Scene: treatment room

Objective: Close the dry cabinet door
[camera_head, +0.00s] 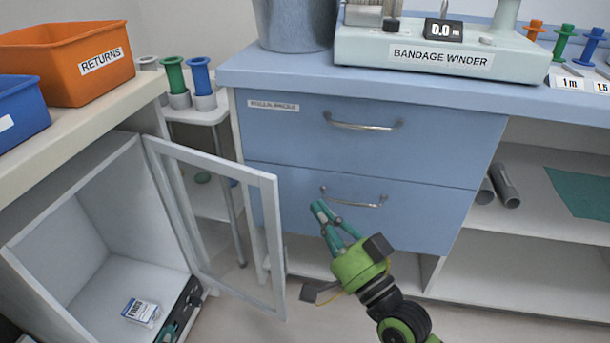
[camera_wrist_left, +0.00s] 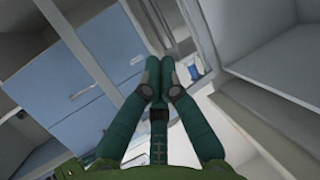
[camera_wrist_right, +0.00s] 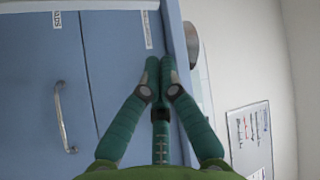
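The dry cabinet (camera_head: 18,250) is a pale box low on the left. Its framed, see-through door (camera_head: 277,240) is hinged on the cabinet's right side and stands wide open, swung out to the right. My right gripper (camera_head: 318,209) is to the right of the door's free edge, in front of the blue drawers, apart from the door. Its fingers are together and empty, also in the right wrist view (camera_wrist_right: 160,65).
A small labelled pack (camera_head: 140,312) lies inside the cabinet, beside a dark panel (camera_head: 182,305). An orange bin (camera_head: 65,65) and a blue bin (camera_head: 20,112) stand on the counter above. Blue drawers (camera_head: 290,135) with handles stand right. Floor shows below the door.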

